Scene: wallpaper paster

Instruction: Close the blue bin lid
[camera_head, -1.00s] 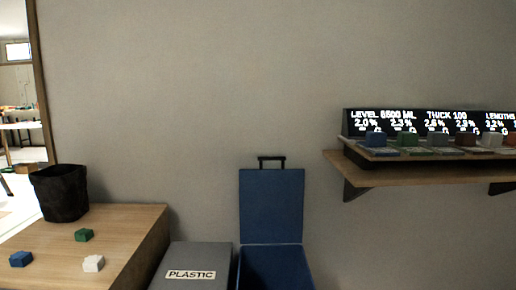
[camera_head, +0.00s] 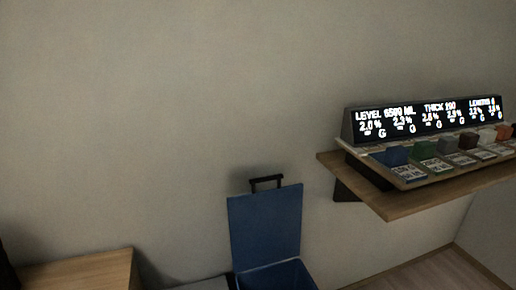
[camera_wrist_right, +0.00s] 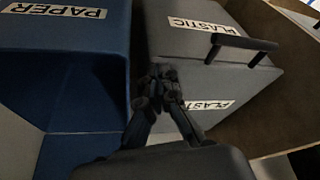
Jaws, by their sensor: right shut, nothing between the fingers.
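The blue bin (camera_head: 275,272) stands low in the middle of the head view. Its blue lid (camera_head: 265,224) is open, standing up close to the wall, with a black handle (camera_head: 266,182) at its top edge. In the right wrist view a blue bin surface (camera_wrist_right: 65,42) with a PAPER label fills the left side. My right gripper (camera_wrist_right: 165,76) is shut and empty, in front of the gap between the blue bin and the grey PLASTIC bin (camera_wrist_right: 210,75). Whether it touches either bin I cannot tell. Neither gripper shows in the head view.
The grey bin, with a black handle (camera_wrist_right: 243,43), stands beside the blue one. A wooden table (camera_head: 80,272) is at lower left. A wooden wall shelf (camera_head: 410,203) at right carries a lit display (camera_head: 425,120) and several coloured blocks. Floor shows at lower right.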

